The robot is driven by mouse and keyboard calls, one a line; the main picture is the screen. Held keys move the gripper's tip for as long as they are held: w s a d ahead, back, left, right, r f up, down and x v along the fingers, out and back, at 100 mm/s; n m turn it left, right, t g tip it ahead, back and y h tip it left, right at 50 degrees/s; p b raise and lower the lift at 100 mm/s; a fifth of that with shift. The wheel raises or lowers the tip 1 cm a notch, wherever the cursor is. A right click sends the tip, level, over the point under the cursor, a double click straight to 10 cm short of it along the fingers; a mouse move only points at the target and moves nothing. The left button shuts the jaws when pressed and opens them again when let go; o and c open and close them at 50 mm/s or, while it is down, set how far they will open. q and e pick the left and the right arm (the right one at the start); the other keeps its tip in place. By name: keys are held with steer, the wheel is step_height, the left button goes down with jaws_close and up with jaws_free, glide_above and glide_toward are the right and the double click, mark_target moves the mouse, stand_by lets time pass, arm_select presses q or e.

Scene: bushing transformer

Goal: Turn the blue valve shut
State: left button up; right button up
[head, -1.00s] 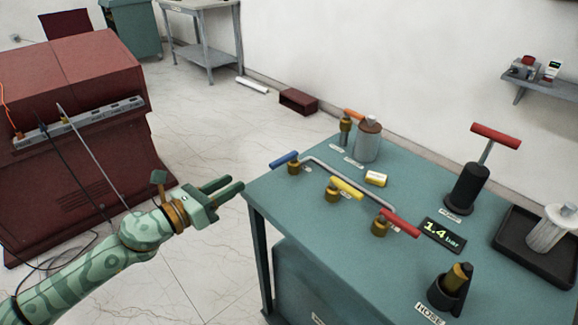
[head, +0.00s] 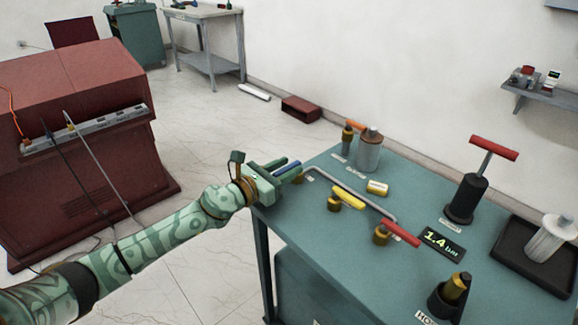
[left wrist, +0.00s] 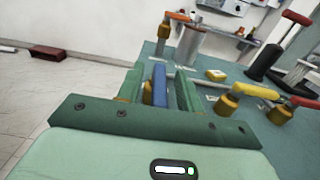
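The blue valve handle (head: 287,167) is at the left end of a grey pipe on the teal table (head: 330,265). My left gripper (head: 287,169) is at this handle, its fingers along both sides. In the left wrist view, the blue handle (left wrist: 160,86) lies between the two green fingers (left wrist: 160,88), with a small gap visible beside it, so the gripper looks open around it. The brass valve body is mostly hidden by the gripper. My right gripper is not in view.
A yellow valve handle (head: 347,193) and a red valve handle (head: 401,233) follow along the pipe. A grey canister (head: 369,152), an orange-handled valve (head: 347,137) and a gauge reading 1.4 bar (head: 442,242) also stand on the table. A red-handled pump (head: 466,195) is farther right.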

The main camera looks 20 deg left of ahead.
arm_select(q)
steer(key=shift+w+d, duration=0.25)
steer(key=shift+w, duration=0.35)
jaws_close()
